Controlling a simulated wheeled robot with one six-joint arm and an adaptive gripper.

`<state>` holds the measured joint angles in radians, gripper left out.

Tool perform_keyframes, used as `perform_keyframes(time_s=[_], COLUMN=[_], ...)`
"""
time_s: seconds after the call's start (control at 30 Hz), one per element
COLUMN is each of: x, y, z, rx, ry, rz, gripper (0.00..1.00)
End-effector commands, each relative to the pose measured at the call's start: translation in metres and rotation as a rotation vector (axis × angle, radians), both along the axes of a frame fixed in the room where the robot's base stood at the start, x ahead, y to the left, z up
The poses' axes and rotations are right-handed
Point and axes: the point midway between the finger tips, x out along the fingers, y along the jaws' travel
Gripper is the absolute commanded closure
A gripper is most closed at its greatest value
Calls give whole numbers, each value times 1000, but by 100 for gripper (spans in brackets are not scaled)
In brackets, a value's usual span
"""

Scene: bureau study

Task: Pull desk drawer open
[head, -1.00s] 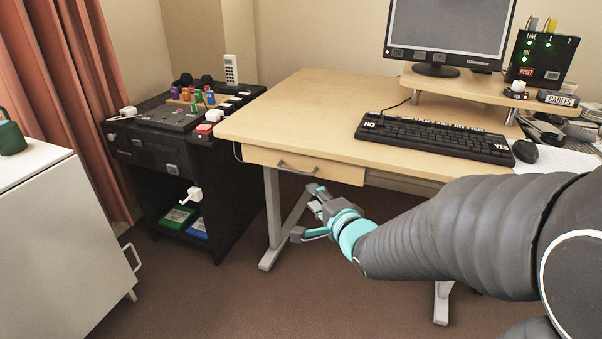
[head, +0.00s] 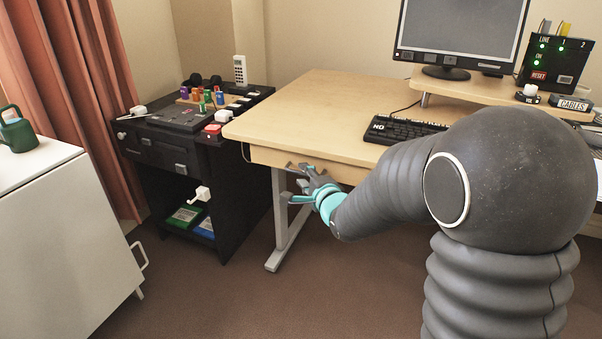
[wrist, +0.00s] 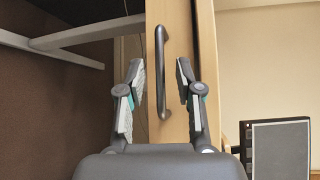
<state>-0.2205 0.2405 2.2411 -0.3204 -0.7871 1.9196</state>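The desk drawer (head: 267,157) is a light wood front under the left end of the desk top, and it looks shut. Its dark curved bar handle (wrist: 161,72) shows in the wrist view between the fingers of my gripper (wrist: 158,88). The fingers are spread apart, one on each side of the handle, with gaps to it. In the head view my gripper (head: 296,183) is at the drawer front and hides most of the handle there. Whether the fingertips reach past the bar is hard to tell.
The wooden desk (head: 310,105) carries a keyboard (head: 405,130) and a monitor (head: 460,35). A black cabinet (head: 165,175) with small items stands left of it. A white cabinet (head: 65,235) is at the front left. The floor between them is clear.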

Motion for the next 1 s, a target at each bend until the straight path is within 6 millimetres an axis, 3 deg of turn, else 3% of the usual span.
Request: perform_keyframes(time_s=[0.2, 0.53, 0.57, 0.7, 1.0], x=[17, 20, 20, 20, 20], y=[9, 10, 10, 10, 11], z=[-3, -3, -3, -3, -3], rx=[-1, -1, -1, -1, -1], ry=[0, 0, 0, 0, 0], rz=[1, 0, 0, 0, -1], gripper=[65, 65, 67, 100, 100])
